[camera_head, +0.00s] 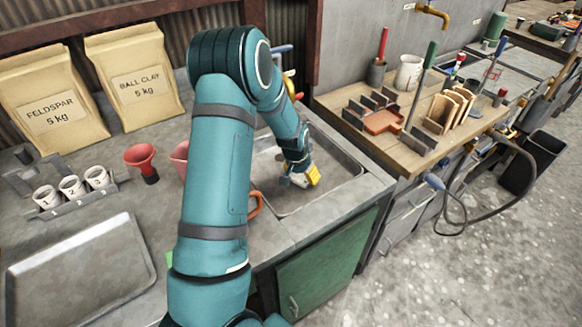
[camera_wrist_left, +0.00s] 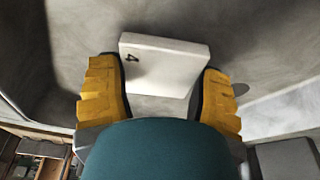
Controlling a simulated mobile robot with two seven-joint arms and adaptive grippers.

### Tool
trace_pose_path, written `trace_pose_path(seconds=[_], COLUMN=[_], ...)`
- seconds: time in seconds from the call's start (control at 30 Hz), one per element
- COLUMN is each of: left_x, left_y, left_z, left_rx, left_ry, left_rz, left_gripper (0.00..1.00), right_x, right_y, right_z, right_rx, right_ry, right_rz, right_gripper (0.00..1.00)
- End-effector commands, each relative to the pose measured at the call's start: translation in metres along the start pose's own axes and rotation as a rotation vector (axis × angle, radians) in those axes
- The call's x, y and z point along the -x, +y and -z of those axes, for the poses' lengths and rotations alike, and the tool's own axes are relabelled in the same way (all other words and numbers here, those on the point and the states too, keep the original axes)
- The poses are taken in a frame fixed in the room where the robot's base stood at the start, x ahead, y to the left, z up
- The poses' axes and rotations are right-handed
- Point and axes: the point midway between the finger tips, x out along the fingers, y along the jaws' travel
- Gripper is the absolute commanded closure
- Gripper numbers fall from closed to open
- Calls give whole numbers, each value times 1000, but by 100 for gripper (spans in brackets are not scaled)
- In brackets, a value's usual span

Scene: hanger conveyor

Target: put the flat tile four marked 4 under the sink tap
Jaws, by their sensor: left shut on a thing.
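The white flat tile marked 4 (camera_wrist_left: 165,62) is between the yellow fingers of my left gripper (camera_wrist_left: 158,88) in the left wrist view. Its 4 shows near the left finger. In the head view my left gripper (camera_head: 307,179) is low inside the sink basin (camera_head: 335,192), shut on the tile, of which only a small pale part (camera_head: 297,180) shows. I cannot tell whether the tile touches the basin floor. A brass-coloured piece (camera_head: 290,88), perhaps the sink tap, shows behind my arm and is mostly hidden. My right gripper is not in view.
An orange-handled item (camera_head: 256,204), a pink jug (camera_head: 180,158) and a red funnel (camera_head: 141,158) stand left of the sink. Numbered cups (camera_head: 72,188) and an empty metal tray (camera_head: 80,270) lie farther left. A wooden bench (camera_head: 385,145) with tools stands right.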

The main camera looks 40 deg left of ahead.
Motion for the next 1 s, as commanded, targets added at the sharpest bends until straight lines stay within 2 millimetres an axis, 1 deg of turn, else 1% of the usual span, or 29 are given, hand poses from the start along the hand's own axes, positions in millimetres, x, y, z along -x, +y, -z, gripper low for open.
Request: trace_pose_path(seconds=[0.03,0.1,0.27,0.5,0.6,0.97,1.0], left_x=[-1,-2,-2,-6,-17,-19,-18], left_y=[-9,-16,-26,-59,-55,-55,-55], left_z=[3,6,10,22,19,18,18], left_rx=[5,3,2,2,0,0,0], left_ry=[1,-1,-1,0,-3,-2,-2], left_rz=[0,0,-1,0,-2,-2,-2], left_gripper=[73,73,73,73,73,73,19], right_x=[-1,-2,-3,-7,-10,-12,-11], right_y=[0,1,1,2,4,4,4], right_z=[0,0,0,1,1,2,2], right_rx=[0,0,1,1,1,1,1], right_ry=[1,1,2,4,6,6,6], right_rz=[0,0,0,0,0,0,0], right_gripper=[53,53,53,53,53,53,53])
